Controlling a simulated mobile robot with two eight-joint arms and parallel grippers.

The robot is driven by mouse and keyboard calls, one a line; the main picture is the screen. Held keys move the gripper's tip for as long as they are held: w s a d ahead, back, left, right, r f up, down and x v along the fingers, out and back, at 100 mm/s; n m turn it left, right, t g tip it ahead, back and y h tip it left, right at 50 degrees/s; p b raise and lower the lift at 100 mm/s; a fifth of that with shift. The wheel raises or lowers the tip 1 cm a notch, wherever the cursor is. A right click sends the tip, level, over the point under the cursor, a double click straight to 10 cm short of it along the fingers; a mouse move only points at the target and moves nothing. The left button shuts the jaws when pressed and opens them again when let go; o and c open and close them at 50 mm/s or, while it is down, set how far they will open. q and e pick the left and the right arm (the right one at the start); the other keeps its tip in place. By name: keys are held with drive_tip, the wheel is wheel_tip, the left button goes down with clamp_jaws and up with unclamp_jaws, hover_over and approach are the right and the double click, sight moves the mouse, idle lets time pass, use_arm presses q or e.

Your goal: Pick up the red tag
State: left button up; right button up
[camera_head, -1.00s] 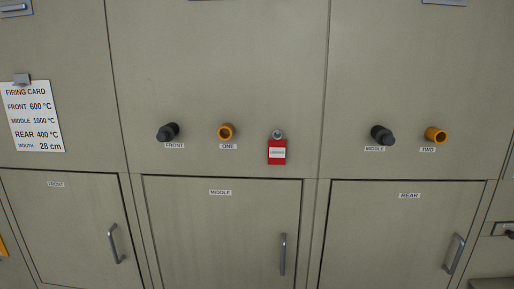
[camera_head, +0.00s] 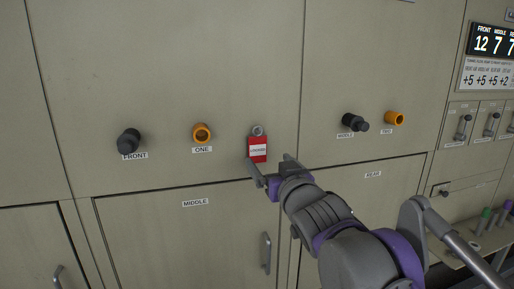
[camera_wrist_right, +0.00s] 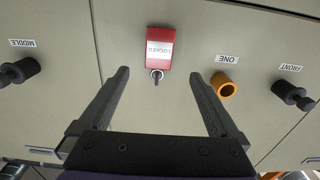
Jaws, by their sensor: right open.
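The red tag (camera_head: 257,149) has a white label and hangs from a round metal peg (camera_head: 257,130) on the beige cabinet front. In the right wrist view, which is upside down, the tag (camera_wrist_right: 160,42) reads "LOCKED". My right gripper (camera_head: 269,167) is open and empty, with its fingertips just in front of the tag's lower part. In the wrist view the gripper (camera_wrist_right: 159,74) has its two fingers spread wide, with the peg between their tips in the picture and the tag beyond. I cannot tell the exact gap to the panel. My left gripper is not in view.
A black knob labelled FRONT (camera_head: 129,141) and an orange ring labelled ONE (camera_head: 202,133) are left of the tag. Another black knob (camera_head: 354,122) and orange ring (camera_head: 394,118) are to the right. A door with a handle (camera_head: 266,252) is below.

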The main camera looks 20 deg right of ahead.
sight(258, 147)
drive_tip(key=w, duration=0.4)
drive_tip(key=shift+w+p, duration=0.35)
drive_tip(key=shift+w, duration=0.05)
drive_tip(key=w, duration=0.4)
drive_tip(key=shift+w+p, duration=0.4)
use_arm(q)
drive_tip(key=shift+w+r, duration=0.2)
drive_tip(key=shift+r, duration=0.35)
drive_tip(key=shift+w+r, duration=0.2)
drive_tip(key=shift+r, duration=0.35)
use_arm(e)
drive_tip(key=shift+s+a, duration=0.1)
drive_tip(key=shift+s, duration=0.1)
drive_tip(key=shift+c, duration=1)
drive_tip(key=c, duration=1.2)
